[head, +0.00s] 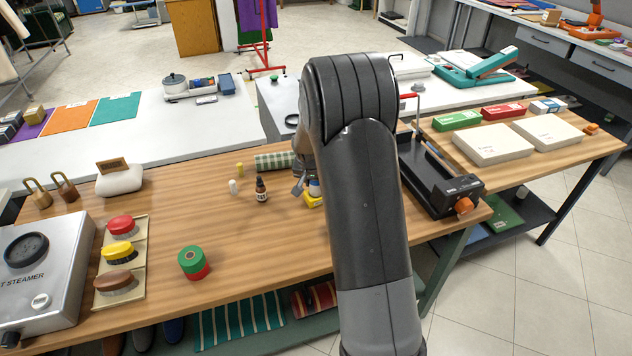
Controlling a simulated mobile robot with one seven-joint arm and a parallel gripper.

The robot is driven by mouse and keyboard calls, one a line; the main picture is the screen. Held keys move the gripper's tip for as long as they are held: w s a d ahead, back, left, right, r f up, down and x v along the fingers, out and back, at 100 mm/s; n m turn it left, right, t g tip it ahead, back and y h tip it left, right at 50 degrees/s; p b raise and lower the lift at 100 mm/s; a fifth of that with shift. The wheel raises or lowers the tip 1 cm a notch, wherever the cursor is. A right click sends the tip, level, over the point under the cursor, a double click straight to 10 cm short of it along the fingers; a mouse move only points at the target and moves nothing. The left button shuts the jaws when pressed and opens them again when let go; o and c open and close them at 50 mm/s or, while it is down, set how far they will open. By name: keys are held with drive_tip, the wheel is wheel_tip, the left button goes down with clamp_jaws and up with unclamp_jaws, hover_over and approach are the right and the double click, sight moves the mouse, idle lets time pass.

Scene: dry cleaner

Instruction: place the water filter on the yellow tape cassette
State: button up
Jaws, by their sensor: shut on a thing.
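My gripper (300,186) is low over the wooden table, mostly hidden behind my own arm. One grey finger shows at its left side. It is shut on a small blue and white thing, which looks like the water filter (315,188). The yellow tape cassette (312,203) lies on the table right below it, partly covered by my arm. The filter appears directly above the cassette; I cannot tell whether they touch.
A brown dropper bottle (261,190) stands just left of my gripper, with a small white bottle (233,187) farther left. A black device with an orange knob (441,180) is at right. Bare wood lies between.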

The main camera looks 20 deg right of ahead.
drive_tip(key=shift+f, duration=0.15)
drive_tip(key=o, duration=1)
drive_tip(key=v, duration=1.3)
drive_tip(key=s+a+r+n+t+y, duration=0.1)
drive_tip(key=s+a+r, duration=0.1)
drive_tip(key=s+r, duration=0.45)
drive_tip(key=s+a+r+n, duration=0.2)
drive_tip(key=s+r, duration=0.2)
drive_tip(key=s, duration=0.5)
drive_tip(key=shift+s+a+r+n+t+y, duration=0.25)
drive_tip(key=shift+s+a+n, duration=0.4)
drive_tip(key=shift+s, duration=2.25)
drive_tip(key=shift+s+a+r+n+y, duration=0.25)
drive_tip(key=shift+s+a+n, duration=0.4)
drive_tip(key=shift+s, duration=2.2)
drive_tip(key=shift+s+a+r+n+t+y, duration=0.3)
drive_tip(key=shift+s+a, duration=0.55)
drive_tip(key=shift+s, duration=2.05)
